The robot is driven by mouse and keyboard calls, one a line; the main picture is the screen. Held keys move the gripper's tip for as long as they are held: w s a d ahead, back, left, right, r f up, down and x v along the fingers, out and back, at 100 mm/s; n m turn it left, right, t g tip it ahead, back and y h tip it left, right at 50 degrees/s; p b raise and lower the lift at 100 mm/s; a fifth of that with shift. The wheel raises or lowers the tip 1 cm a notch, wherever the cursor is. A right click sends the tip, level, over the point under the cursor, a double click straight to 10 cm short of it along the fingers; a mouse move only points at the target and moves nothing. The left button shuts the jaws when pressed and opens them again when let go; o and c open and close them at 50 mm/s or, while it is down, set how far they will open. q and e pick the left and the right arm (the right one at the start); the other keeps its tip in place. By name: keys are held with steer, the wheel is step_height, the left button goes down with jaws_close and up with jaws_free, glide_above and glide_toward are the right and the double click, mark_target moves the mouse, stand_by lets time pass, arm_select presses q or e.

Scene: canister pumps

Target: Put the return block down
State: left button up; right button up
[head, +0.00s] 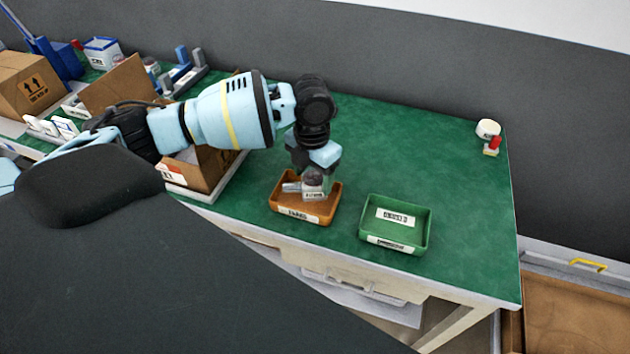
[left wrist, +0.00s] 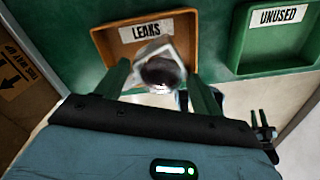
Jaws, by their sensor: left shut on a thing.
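My left gripper (head: 313,178) reaches down over the orange-brown tray (head: 327,213) labelled LEAKS. It is shut on a small pale canister (head: 312,188) with a dark round top and a label. In the left wrist view the canister's dark top (left wrist: 162,72) sits between the two green fingers, in front of the LEAKS tray (left wrist: 196,28). I cannot tell whether the canister touches the tray floor. Nothing else that I can name as a return block shows. A small dark two-pronged shape (left wrist: 263,134) at the lower right may be my right gripper; its state is unclear.
A green tray (head: 427,234) labelled UNUSED lies to the right of the LEAKS tray. A cardboard box (head: 207,165) stands to the left. A white roll (head: 488,128) and a red-topped item (head: 493,146) are at the back right. The green table (head: 420,150) is clear behind the trays.

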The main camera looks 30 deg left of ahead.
arm_select(q)
steer(key=shift+w, duration=0.35)
steer(key=shift+w+f, duration=0.15)
steer(key=shift+f, duration=0.1)
step_height(320, 180, down, 3)
steer(key=shift+a+r, duration=0.1)
steer(key=shift+f, duration=0.2)
steer(key=o, duration=1.2)
steer(key=shift+o, duration=0.2)
